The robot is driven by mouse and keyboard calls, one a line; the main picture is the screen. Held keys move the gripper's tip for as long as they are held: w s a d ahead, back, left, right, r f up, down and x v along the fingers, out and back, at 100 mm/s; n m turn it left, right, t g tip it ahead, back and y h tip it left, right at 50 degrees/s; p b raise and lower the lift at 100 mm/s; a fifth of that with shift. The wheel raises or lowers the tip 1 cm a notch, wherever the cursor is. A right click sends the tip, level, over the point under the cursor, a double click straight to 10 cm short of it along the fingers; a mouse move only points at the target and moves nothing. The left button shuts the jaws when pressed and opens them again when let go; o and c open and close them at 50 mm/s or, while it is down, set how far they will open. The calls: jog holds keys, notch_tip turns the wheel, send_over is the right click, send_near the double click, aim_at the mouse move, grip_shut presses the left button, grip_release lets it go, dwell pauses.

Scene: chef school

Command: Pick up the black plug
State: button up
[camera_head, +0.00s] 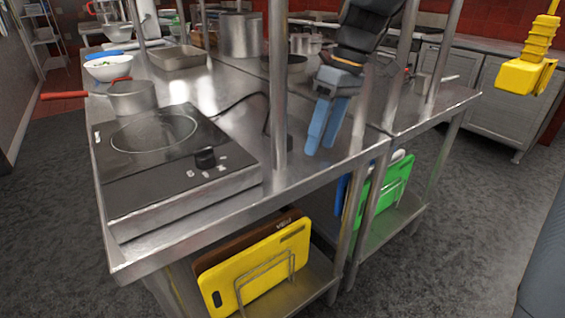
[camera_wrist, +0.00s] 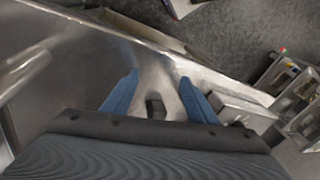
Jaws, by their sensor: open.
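My gripper (camera_head: 321,146) has blue fingers and points down over the steel table, right of an upright post. It is open, with its fingers apart in the wrist view (camera_wrist: 159,80). A small dark object, which looks like the black plug (camera_wrist: 155,106), shows between the fingers in the wrist view, partly hidden by the gripper body. I cannot tell its exact height below the fingers. In the head view a small dark piece beside the post base looks like the plug (camera_head: 289,142). A black cord (camera_head: 238,103) runs toward it from behind the cooktop.
The black induction cooktop (camera_head: 155,150) stands left on the steel table (camera_head: 230,215). The post (camera_head: 278,80) rises close left of my gripper. A saucepan (camera_head: 132,98) and tray (camera_head: 178,57) stand behind. Yellow (camera_head: 250,275) and green (camera_head: 385,190) cutting boards stand on the lower shelf.

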jog(key=w+a+n+b, duration=0.2)
jog(key=n+b, duration=0.1)
jog(key=b, duration=0.1)
jog(key=w+a+n+g+y+b, duration=0.1)
jog(key=w+a+n+b, duration=0.1)
jog(key=b, duration=0.1)
jog(key=w+a+r+n+g+y+b, duration=0.1)
jog(key=w+a+n+b, duration=0.1)
jog(key=n+b, duration=0.1)
jog(key=shift+w+a+n+b, duration=0.25)
jog(key=shift+w+n+b, duration=0.05)
jog(key=shift+b, duration=0.5)
jog(key=shift+w+r+n+b, duration=0.25)
jog(key=shift+n+b, duration=0.45)
jog(key=shift+b, duration=0.1)
jog(key=n+b, duration=0.1)
jog(key=w+r+n+b, duration=0.1)
jog(key=n+b, duration=0.1)
jog(key=d+n+g+b, duration=0.1)
jog(key=shift+w+d+r+n+b, duration=0.1)
jog(key=shift+w+r+n+b, duration=0.1)
jog(key=shift+r+n+b, duration=0.1)
jog(key=shift+d+r+n+b, duration=0.5)
jog(key=shift+n+b, duration=0.3)
jog(key=shift+n, duration=0.3)
jog(key=b+x, duration=0.7)
jog(key=b, duration=0.2)
jog(key=shift+s+f+b, duration=0.25)
jog(key=shift+f+b, duration=0.05)
jog(key=shift+b, duration=0.05)
